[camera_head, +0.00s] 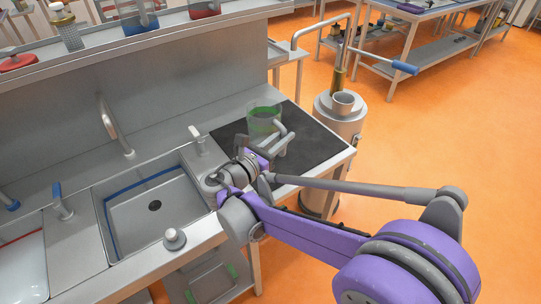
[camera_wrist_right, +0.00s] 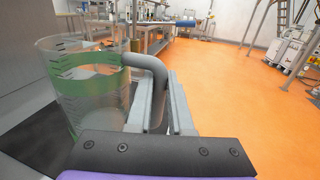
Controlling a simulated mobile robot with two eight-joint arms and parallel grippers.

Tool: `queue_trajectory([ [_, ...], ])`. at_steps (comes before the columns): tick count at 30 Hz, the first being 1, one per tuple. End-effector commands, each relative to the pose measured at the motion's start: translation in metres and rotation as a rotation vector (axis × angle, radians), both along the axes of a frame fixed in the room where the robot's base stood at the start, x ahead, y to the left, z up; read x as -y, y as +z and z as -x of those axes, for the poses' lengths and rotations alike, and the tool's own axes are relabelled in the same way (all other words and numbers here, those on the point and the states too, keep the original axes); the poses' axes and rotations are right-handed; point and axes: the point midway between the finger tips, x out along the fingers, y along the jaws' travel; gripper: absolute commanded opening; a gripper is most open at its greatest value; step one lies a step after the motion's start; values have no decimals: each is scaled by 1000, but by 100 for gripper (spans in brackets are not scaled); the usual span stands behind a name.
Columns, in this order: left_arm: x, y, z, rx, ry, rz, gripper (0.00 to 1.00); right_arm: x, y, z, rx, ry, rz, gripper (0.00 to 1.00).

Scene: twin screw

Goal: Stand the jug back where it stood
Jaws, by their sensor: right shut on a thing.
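The jug (camera_head: 263,121) is a clear vessel with a green band and a grey handle. In the head view it is upright over the dark mat (camera_head: 313,148) on the counter; I cannot tell whether its base touches the mat. In the right wrist view the jug (camera_wrist_right: 80,88) fills the left side. My right gripper (camera_head: 281,143) is shut on the handle, which passes between its two fingers (camera_wrist_right: 160,98) in the wrist view. My left gripper is not in view.
A steel sink (camera_head: 145,215) with a tap (camera_head: 117,128) lies left of the mat. A metal cylinder with a small cup (camera_head: 343,102) on top stands just beyond the counter's right end. The mat right of the jug is clear.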

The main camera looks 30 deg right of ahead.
Motion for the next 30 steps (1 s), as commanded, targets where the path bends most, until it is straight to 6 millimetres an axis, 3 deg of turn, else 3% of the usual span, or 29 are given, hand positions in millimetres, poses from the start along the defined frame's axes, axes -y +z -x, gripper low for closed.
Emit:
queue_trajectory([
  [3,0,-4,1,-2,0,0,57,0,-22,0,0,0,1,0],
  [15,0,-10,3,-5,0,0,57,0,-69,0,0,0,1,0],
  [28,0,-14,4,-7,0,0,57,0,-77,0,0,0,1,0],
  [29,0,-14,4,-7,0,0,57,0,-77,0,0,0,0,21],
  [30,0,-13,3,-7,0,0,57,0,-76,0,0,0,0,28],
])
